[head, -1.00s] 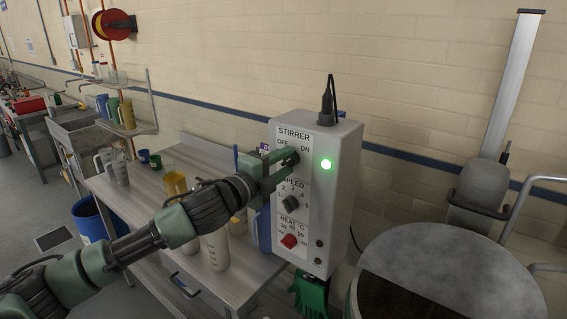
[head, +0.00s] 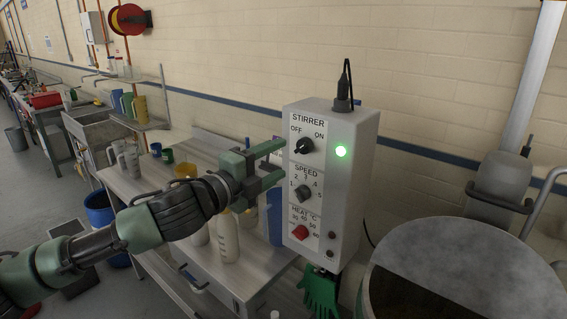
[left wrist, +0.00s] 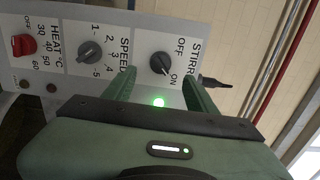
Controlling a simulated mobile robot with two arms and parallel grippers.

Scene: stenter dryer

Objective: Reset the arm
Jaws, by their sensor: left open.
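My left gripper (head: 272,163) is open and empty, just left of the stirrer control box (head: 348,185) in the head view, apart from the knobs. In the left wrist view its two green fingers (left wrist: 160,92) point at the panel. The black stirrer knob (head: 304,146) shows in full; in the left wrist view the knob (left wrist: 160,64) has its pointer towards ON. The green light (head: 341,151) on the box is lit. The speed knob (head: 304,193) and the red heat knob (head: 299,233) sit below. My right gripper is not in view.
A metal bench (head: 158,221) with jugs and a white bottle (head: 228,238) stands below my left arm. A blue jug (head: 276,217) is close to the box. A large round drum (head: 470,262) is at the right. Green gloves (head: 321,292) hang under the box.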

